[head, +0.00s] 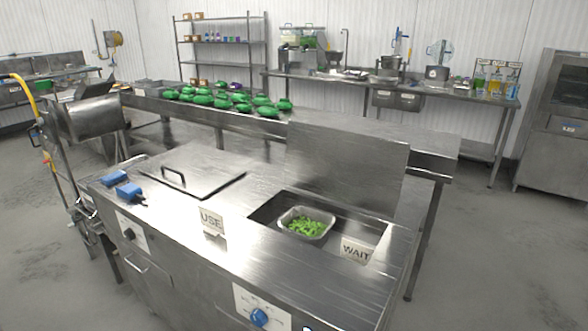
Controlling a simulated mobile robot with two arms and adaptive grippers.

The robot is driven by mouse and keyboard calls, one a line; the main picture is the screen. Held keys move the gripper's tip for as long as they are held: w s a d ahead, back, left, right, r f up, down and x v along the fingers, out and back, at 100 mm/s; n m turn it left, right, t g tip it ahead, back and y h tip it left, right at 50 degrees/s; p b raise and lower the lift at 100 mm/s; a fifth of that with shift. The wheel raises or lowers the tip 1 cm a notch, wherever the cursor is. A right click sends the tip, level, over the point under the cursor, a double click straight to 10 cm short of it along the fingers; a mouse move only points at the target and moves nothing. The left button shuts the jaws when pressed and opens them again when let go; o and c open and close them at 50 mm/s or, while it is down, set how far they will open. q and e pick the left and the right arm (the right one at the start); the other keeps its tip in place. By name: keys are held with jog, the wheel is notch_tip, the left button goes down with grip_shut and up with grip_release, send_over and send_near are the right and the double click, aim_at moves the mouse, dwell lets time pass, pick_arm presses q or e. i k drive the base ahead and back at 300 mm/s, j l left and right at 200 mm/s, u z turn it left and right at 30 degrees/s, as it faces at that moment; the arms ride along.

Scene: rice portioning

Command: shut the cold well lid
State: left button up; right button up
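The steel counter (250,250) stands in front of me with two wells. The well on the right (263,212) is open, and its flat steel lid (350,172) stands raised behind the opening. A small metal pan (281,226) of chopped green food (307,227) sits inside this well. The well on the left is covered by a flat lid (205,180) with a dark bar handle (173,177). A "USE" sign (212,221) stands between the wells and a "WAIT" sign (356,250) at the open well's front right. Neither of my grippers is in view.
Behind, a long steel table (330,129) holds several green bundles (267,112). Open floor (500,260) lies to the right.

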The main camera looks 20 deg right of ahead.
aim_at(366, 172)
jog(key=i+l+u, duration=0.1)
jog(key=l+u, duration=0.8)
jog(key=l, duration=0.2)
jog(key=k+l+u, duration=0.1)
jog(key=l+u, duration=0.3)
jog(key=l, duration=0.15)
jog(key=k+l, duration=0.1)
jog(key=l, duration=0.3)
jog(key=k+l+u, duration=0.15)
jog(key=l, duration=0.3)
jog(key=k+l, duration=0.1)
jog(key=l, duration=0.3)
jog(key=k+l+u, duration=0.15)
jog(key=l, duration=0.25)
jog(key=k+l, duration=0.1)
jog(key=l, duration=0.3)
jog(key=k+l+u, duration=0.15)
jog(key=l, duration=0.25)
jog(key=k+l, duration=0.15)
jog(key=l, duration=0.25)
jog(key=k+l, duration=0.15)
jog(key=l, duration=0.25)
jog(key=k+l, duration=0.15)
jog(key=l, duration=0.25)
jog(key=k+l, duration=0.15)
jog(key=l, duration=0.2)
